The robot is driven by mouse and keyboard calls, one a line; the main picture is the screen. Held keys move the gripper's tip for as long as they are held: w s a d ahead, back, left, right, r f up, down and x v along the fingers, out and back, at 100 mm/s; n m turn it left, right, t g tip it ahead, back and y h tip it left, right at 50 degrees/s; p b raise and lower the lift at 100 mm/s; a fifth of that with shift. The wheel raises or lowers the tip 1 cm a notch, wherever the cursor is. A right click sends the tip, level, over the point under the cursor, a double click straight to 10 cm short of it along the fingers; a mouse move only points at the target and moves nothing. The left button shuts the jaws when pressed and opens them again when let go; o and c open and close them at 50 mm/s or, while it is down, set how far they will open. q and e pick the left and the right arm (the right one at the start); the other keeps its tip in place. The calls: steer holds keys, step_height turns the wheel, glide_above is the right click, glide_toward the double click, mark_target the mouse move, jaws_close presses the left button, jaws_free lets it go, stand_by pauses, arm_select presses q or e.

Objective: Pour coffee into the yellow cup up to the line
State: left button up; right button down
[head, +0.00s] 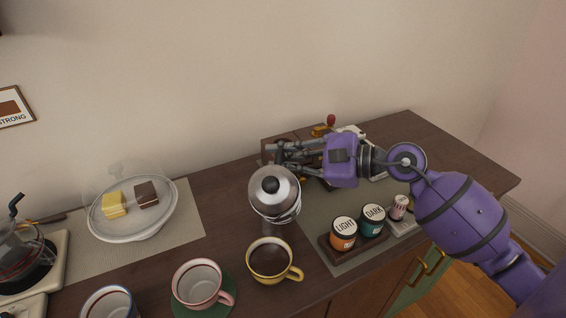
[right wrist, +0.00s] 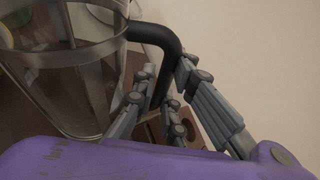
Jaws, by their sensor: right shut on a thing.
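The yellow cup (head: 284,277) stands on the wooden counter, its handle pointing right. Dark coffee shows inside it; I cannot make out the line. A coffee pot (head: 289,206) with a steel lid and black knob is just behind the cup in the head view. It looks tipped forward a little; I see no clear stream. My right gripper (head: 283,152) is behind the pot, shut on its black handle. In the right wrist view the fingers (right wrist: 160,95) close around the handle (right wrist: 155,35), beside the clear glass body (right wrist: 75,85). My left gripper is out of view.
A red-rimmed cup (head: 193,289) on a green coaster and a blue-rimmed cup (head: 107,303) stand left. Orange LIGHT (head: 343,237) and teal DARK (head: 372,225) jars sit right. A domed cake plate (head: 134,225) is farther left.

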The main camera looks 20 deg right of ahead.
steer(key=shift+r+n, duration=0.2)
steer(key=shift+n, duration=0.2)
steer(key=shift+s+a+r+n+t+b, duration=0.15)
steer(key=shift+s+r+n+t+b, duration=0.1)
steer(key=shift+n+t+b, duration=0.4)
steer(key=shift+s+a+r+n+b, duration=0.1)
steer(key=shift+n+b, duration=0.15)
steer(key=shift+b, duration=0.4)
steer(key=shift+s+a+r+n+b, duration=0.1)
steer(key=shift+s+n+b, duration=0.1)
steer(key=shift+n+b, duration=0.4)
steer(key=shift+s+a+t+b, duration=0.1)
steer(key=shift+t+b, duration=0.15)
steer(key=shift+b, duration=0.3)
